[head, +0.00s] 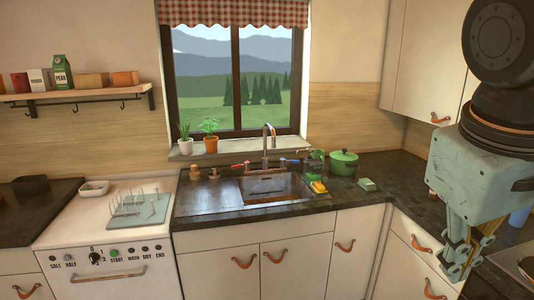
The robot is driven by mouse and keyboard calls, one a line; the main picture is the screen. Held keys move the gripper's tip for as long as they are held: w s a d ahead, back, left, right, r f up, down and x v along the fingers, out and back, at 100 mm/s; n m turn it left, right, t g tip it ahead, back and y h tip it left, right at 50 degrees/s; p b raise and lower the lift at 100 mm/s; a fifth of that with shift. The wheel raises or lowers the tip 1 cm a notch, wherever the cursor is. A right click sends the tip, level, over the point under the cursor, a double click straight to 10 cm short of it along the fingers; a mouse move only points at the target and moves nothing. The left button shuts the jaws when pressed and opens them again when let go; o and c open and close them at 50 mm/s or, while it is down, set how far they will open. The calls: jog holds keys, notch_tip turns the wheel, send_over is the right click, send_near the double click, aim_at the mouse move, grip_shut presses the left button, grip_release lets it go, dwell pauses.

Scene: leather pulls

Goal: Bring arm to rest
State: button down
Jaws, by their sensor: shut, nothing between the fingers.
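My gripper (458,268) is at the right of the head view, hanging down from my arm in front of the right-hand counter. Its fingers are shut and hold nothing. It looks apart from the cabinets and counter behind it. My arm covers part of the right counter and the wall cabinet.
A dark counter (330,205) holds a sink (262,188), a green pot (343,162) and a green block (367,185). A dish rack (138,207) stands on the white dishwasher at the left. Cabinets with leather pulls line the front. A wall cabinet (425,60) hangs upper right.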

jog(key=s+a+f+m+t+y, duration=0.1)
jog(key=s+a+y, duration=0.1)
jog(key=s+a, duration=0.5)
jog(key=shift+s+a+f, duration=0.25)
jog(key=shift+a+f, duration=0.15)
jog(key=shift+a, duration=0.05)
